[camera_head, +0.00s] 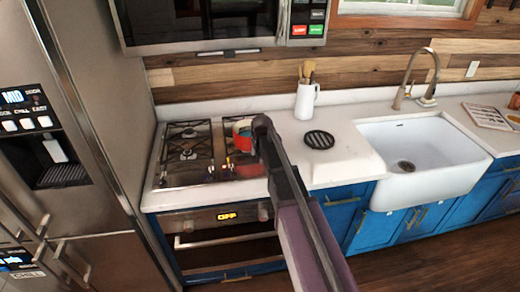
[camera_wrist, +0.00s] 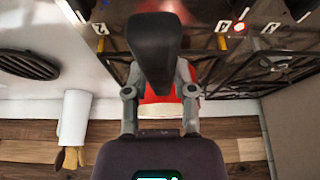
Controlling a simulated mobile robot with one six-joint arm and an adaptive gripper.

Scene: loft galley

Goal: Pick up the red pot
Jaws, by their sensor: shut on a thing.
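In the wrist view my gripper (camera_wrist: 157,62) is shut on the pot, whose red side (camera_wrist: 158,96) shows between the finger links. I cannot tell whether the pot is clear of the burner.
The gas stove (camera_head: 190,160) has black grates. A round black trivet (camera_head: 319,139) and a white utensil jug (camera_head: 306,101) stand on the counter to the right, before the white sink (camera_head: 425,150). The microwave (camera_head: 205,22) hangs above; the fridge (camera_head: 65,130) is at left.

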